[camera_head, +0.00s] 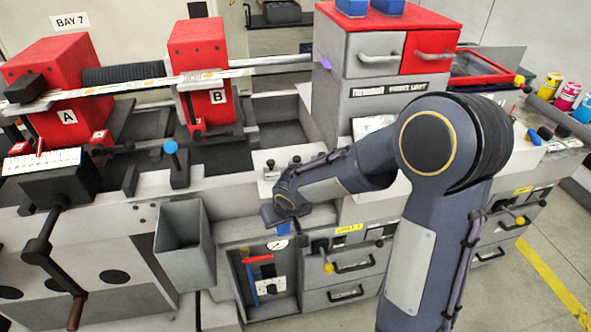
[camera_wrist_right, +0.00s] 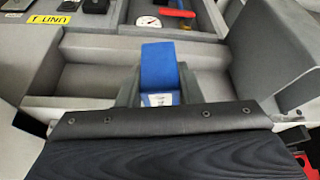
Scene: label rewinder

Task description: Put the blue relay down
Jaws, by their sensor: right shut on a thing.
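The blue relay (camera_wrist_right: 160,66) is a small blue block with a pale label at its near end, seen in the right wrist view. My right gripper (camera_wrist_right: 160,88) is shut on it, with a grey finger on each side. In the head view my right gripper (camera_head: 283,213) is at the front edge of the machine, and a small blue patch (camera_head: 283,230) shows just below it. The hand hides most of the relay there. I cannot tell whether the relay touches a surface. My left gripper is not in view.
An open grey bin (camera_head: 183,245) stands left of the hand. Below is an open compartment with a gauge (camera_head: 277,244) and a red-handled tool (camera_head: 260,258). Drawers (camera_head: 345,268) lie to the right. A blue-topped knob (camera_head: 170,147) stands up behind, left.

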